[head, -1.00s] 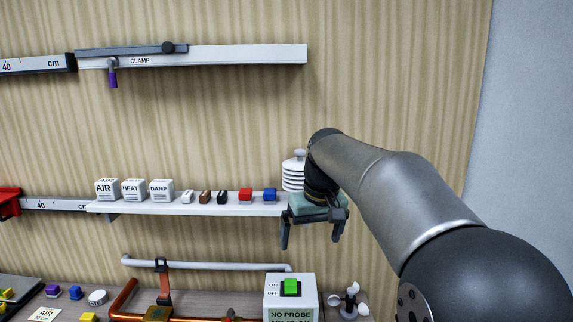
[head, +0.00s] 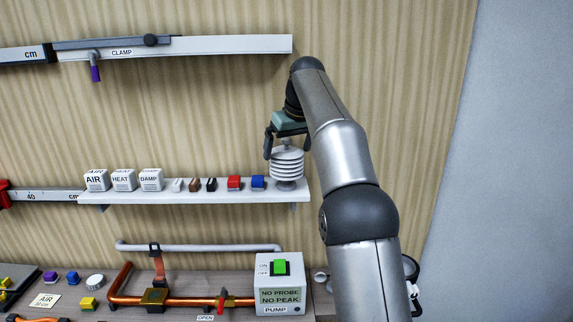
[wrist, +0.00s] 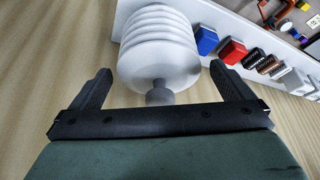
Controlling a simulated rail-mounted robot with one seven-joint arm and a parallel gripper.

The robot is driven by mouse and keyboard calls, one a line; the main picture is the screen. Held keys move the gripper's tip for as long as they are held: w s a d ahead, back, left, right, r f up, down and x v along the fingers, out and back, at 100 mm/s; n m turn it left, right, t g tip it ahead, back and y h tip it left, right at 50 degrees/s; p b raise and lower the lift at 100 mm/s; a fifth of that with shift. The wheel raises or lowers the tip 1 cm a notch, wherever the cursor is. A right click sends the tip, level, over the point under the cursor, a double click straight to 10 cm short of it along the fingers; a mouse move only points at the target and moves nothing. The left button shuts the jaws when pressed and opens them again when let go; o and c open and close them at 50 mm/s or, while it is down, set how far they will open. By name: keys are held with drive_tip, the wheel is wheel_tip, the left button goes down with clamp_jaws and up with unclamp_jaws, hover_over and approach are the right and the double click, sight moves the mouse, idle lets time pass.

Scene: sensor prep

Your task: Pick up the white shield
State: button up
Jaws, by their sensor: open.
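The white shield (head: 287,163) is a ribbed, stacked-disc piece standing upright at the right end of the white shelf. My gripper (head: 287,151) is just above it, pointing down, with one finger showing at the shield's upper left; the other side is partly hidden by my arm. In the wrist view the shield (wrist: 160,50) lies beyond and between the two spread fingers of my gripper (wrist: 167,85), its grey knob toward the palm. The fingers are open, and I see no clear contact with the shield.
A clamp rail (head: 200,46) runs above. A pump box (head: 281,283) and copper pipe are below.

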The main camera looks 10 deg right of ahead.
drive_tip(key=x, duration=0.3)
drive_tip(key=shift+f, duration=0.25)
drive_tip(key=c, duration=0.9)
drive_tip(key=shift+c, duration=0.2)
drive_tip(key=shift+r, duration=0.15)
